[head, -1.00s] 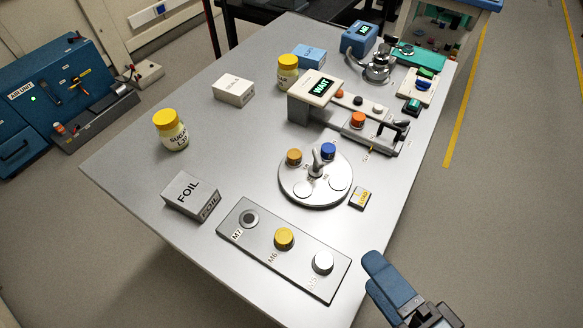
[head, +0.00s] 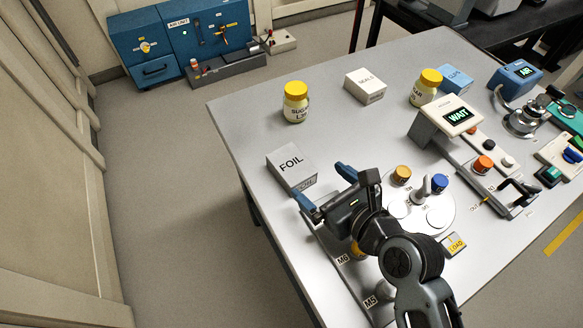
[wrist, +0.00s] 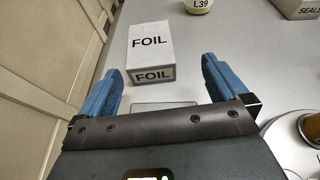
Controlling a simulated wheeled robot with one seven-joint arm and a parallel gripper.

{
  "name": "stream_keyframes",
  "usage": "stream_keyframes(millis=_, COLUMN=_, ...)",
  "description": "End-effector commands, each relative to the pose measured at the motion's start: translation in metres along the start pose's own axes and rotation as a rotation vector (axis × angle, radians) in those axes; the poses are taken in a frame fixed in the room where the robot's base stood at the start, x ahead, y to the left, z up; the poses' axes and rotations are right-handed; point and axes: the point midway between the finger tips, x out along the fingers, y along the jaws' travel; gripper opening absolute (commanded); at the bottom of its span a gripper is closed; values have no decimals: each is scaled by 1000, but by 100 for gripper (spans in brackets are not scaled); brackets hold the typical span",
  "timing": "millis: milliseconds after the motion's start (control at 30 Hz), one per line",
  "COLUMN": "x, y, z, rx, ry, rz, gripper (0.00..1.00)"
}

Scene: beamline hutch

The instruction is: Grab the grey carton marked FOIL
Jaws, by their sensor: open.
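The grey carton marked FOIL (head: 291,164) lies on the grey table near its left edge. In the wrist view the carton (wrist: 151,46) is straight ahead of the jaws, with its FOIL-marked top and near end facing me. My gripper (head: 326,186) is open, with blue fingers on either side of an empty gap. In the wrist view the gripper (wrist: 160,84) has its fingertips just short of the carton's near end, spread wider than the carton. The carton is not between the fingers.
A yellow-lidded jar (head: 296,103) stands behind the carton, and a white SEALS box (head: 365,87) lies farther back. A round turntable (head: 443,211) with coloured knobs is right of my gripper. My arm covers much of the M-marked plate. Table left of the jar is clear.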

Motion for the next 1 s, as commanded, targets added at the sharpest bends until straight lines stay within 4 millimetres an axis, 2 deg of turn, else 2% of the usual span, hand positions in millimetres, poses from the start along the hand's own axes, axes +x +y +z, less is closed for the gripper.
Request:
stream_keyframes(millis=467, x=45, y=9, z=2, rx=55, ry=22, rz=36, gripper=100)
stream_keyframes(millis=733, x=82, y=14, z=-1, rx=55, ry=20, rz=35, gripper=100)
stream_keyframes(millis=1000, x=91, y=14, z=-2, rx=54, ry=21, rz=34, gripper=100)
